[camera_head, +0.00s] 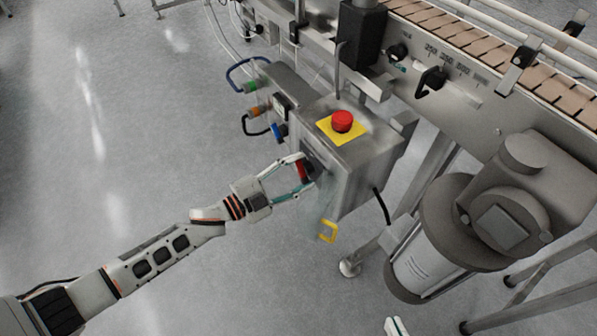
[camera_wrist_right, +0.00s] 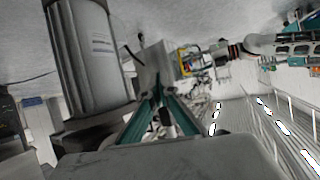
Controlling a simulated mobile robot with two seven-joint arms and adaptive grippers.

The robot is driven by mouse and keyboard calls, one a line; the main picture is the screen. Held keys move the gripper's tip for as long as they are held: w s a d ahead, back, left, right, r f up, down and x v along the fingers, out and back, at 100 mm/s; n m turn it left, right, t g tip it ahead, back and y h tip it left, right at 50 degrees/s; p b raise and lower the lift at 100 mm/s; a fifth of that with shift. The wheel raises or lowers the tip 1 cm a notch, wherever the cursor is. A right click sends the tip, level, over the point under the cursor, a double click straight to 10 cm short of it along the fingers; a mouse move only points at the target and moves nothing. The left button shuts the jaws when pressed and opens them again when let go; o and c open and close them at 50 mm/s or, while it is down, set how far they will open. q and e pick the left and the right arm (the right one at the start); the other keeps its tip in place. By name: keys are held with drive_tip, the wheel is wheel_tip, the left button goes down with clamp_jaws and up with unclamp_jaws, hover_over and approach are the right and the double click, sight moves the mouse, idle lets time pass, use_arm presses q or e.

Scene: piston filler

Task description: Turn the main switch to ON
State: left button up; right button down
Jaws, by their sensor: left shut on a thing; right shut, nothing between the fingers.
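The main switch (camera_head: 305,169), a red knob, is on the left-facing side of the grey control box (camera_head: 361,160). My left gripper (camera_head: 302,178) is shut on it, with one finger above and one below. The fingers hide part of the knob, so its exact turn position cannot be read. In the right wrist view the box (camera_wrist_right: 156,66) and my left gripper (camera_wrist_right: 215,54) show small at the middle. My right gripper (camera_wrist_right: 159,97) is shut and empty, away from the box. Only a tip of it shows at the head view's bottom edge.
A red emergency button (camera_head: 342,121) on a yellow plate tops the box. A yellow loop (camera_head: 328,231) hangs below it. A large motor (camera_head: 440,240) stands at right, under the conveyor (camera_head: 500,55). Cables and coloured connectors (camera_head: 259,110) are at upper left. The floor at left is clear.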

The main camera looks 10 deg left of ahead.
use_arm(q)
drive_tip(key=m, duration=0.2)
drive_tip(key=shift+f+m, duration=0.1)
drive_tip(key=shift+m, duration=1.5)
drive_tip(key=shift+m+b, duration=0.3)
drive_tip(key=shift+m, duration=0.8)
use_arm(e)
drive_tip(key=shift+w+a+r, duration=0.3)
drive_tip(key=shift+a+r, duration=0.05)
drive_tip(key=shift+s+a+m, duration=0.1)
drive_tip(key=shift+m, duration=0.2)
use_arm(q)
drive_tip(key=o, duration=1.1)
drive_tip(key=shift+o, duration=0.2)
drive_tip(key=v, duration=1.2)
